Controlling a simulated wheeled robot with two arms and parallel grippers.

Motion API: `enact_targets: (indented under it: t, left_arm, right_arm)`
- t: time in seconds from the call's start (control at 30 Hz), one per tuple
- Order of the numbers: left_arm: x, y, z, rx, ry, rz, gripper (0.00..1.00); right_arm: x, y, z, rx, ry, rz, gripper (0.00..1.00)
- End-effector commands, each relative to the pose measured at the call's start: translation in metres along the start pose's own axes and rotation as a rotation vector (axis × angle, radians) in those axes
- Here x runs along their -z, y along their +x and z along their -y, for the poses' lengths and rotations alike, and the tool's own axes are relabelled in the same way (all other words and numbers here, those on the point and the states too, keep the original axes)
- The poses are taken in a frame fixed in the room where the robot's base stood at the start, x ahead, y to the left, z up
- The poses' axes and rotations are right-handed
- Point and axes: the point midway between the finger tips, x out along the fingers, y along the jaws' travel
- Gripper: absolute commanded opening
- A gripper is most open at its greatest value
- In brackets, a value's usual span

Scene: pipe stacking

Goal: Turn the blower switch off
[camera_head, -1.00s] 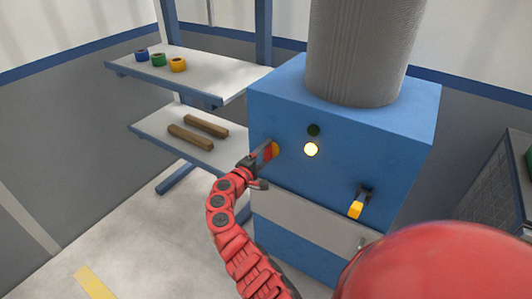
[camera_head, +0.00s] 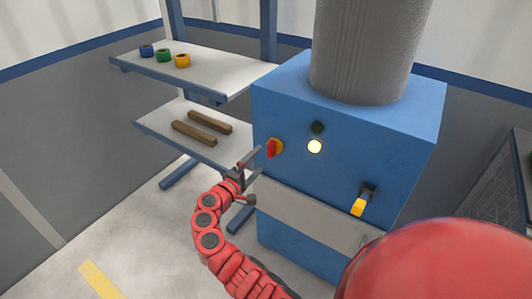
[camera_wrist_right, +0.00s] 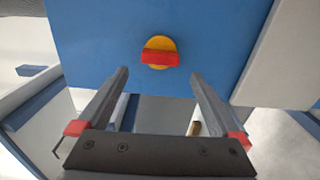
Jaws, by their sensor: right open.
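A rotary switch with a red handle on a round yellow plate (camera_head: 274,147) sits on the front of a blue cabinet (camera_head: 330,165). In the head view its handle stands roughly upright. In the right wrist view the red handle (camera_wrist_right: 160,58) lies crosswise, just beyond and between the fingertips. My right gripper (camera_head: 252,167) is open and empty, in front of the switch and apart from it; its two fingers (camera_wrist_right: 159,75) are spread wide. A yellow-handled lever (camera_head: 359,204) is lower right on the same face. My left gripper is not in view.
A lit pale-yellow lamp (camera_head: 315,146) sits below a dark green lamp (camera_head: 317,127). A grey duct (camera_head: 368,50) rises from the cabinet. Shelves at left hold tape rolls (camera_head: 164,55) and brown bars (camera_head: 201,128). A mesh-sided unit (camera_head: 497,185) stands at right.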

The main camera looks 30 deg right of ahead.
Motion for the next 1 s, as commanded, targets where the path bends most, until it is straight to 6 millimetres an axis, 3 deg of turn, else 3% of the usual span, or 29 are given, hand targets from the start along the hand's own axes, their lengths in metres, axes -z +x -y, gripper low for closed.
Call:
enact_targets:
  t: [0.2, 0.4, 0.57, 1.0]
  left_arm:
    - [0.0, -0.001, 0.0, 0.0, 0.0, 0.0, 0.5]
    - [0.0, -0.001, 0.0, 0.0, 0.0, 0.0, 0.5]
    - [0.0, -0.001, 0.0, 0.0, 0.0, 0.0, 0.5]
    - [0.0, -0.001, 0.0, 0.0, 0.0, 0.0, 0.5]
  right_arm:
    - [0.002, -0.058, 0.001, 0.002, 0.001, -0.006, 1.0]
    - [0.001, -0.088, 0.001, 0.001, -0.001, -0.002, 1.0]
    - [0.0, -0.097, 0.0, 0.001, 0.001, 0.0, 1.0]
    - [0.0, -0.097, 0.0, 0.001, 0.001, 0.001, 1.0]
